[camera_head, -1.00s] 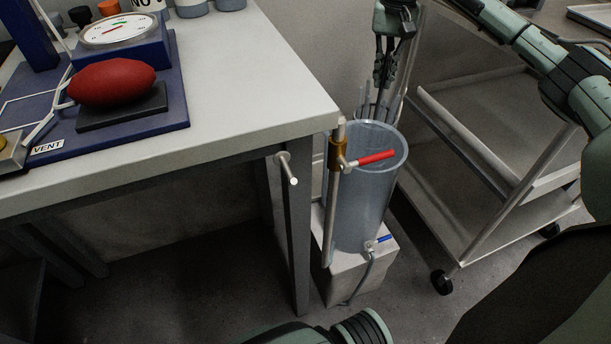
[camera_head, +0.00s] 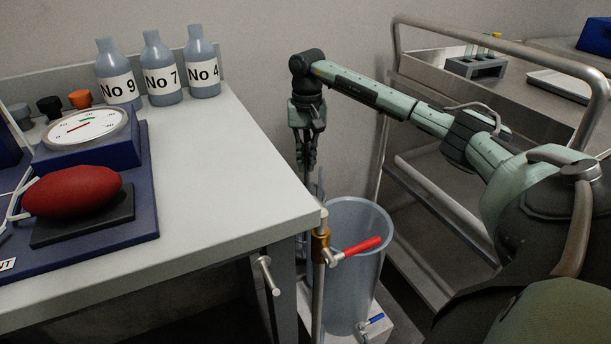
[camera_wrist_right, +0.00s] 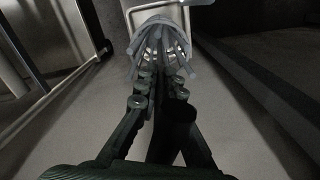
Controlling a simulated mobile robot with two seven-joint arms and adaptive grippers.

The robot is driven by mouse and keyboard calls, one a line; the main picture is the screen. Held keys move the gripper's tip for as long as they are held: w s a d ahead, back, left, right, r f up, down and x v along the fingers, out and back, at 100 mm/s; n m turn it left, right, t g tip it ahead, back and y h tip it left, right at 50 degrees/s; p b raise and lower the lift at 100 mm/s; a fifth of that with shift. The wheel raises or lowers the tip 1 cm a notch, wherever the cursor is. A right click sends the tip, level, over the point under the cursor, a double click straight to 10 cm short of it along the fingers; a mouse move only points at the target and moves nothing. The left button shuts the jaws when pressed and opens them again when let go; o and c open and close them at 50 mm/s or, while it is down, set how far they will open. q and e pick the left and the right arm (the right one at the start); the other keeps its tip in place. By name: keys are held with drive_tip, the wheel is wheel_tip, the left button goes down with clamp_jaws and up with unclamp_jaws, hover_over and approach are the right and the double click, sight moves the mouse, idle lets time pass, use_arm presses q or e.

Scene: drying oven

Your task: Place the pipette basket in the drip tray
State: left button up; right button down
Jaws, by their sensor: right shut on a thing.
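My right gripper (camera_head: 308,168) hangs pointing down just beyond the table corner, left of the clear cylinder. It is shut on the pipette basket. In the head view only a few thin upright pieces of the basket (camera_head: 319,186) show below the fingers, and the table corner and cylinder hide the rest. In the right wrist view the gripper (camera_wrist_right: 158,80) is at the near end of a bundle of pale pipettes in the basket (camera_wrist_right: 160,42). A flat pale tray (camera_head: 570,88), apparently the drip tray, lies on the cart's top shelf at the right. My left gripper is out of view.
The clear cylinder (camera_head: 358,262) stands at the table corner, with a red-handled valve (camera_head: 360,247) before it. The metal cart (camera_head: 432,70) has a raised rail and holds a tube rack (camera_head: 475,67). Bottles (camera_head: 160,75) and a red bulb (camera_head: 72,192) are on the table (camera_head: 215,180).

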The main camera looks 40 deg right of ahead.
sight(306, 172)
wheel_tip(306, 172, down, 4)
drive_tip(key=shift+r, duration=0.1)
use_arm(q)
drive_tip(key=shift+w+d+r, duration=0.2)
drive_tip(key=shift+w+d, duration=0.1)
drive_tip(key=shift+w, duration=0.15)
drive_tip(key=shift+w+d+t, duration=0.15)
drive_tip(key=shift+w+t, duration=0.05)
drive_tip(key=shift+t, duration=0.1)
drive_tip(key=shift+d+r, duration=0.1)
use_arm(e)
drive_tip(key=c, duration=1.7)
unclamp_jaws()
wheel_tip(306, 172, up, 11)
drive_tip(key=shift+r, duration=0.1)
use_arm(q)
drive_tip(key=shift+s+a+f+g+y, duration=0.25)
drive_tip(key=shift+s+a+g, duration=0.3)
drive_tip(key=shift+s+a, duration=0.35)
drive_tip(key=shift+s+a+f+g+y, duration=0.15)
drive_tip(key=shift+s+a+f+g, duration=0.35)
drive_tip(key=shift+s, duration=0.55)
use_arm(e)
drive_tip(key=shift+r, duration=0.4)
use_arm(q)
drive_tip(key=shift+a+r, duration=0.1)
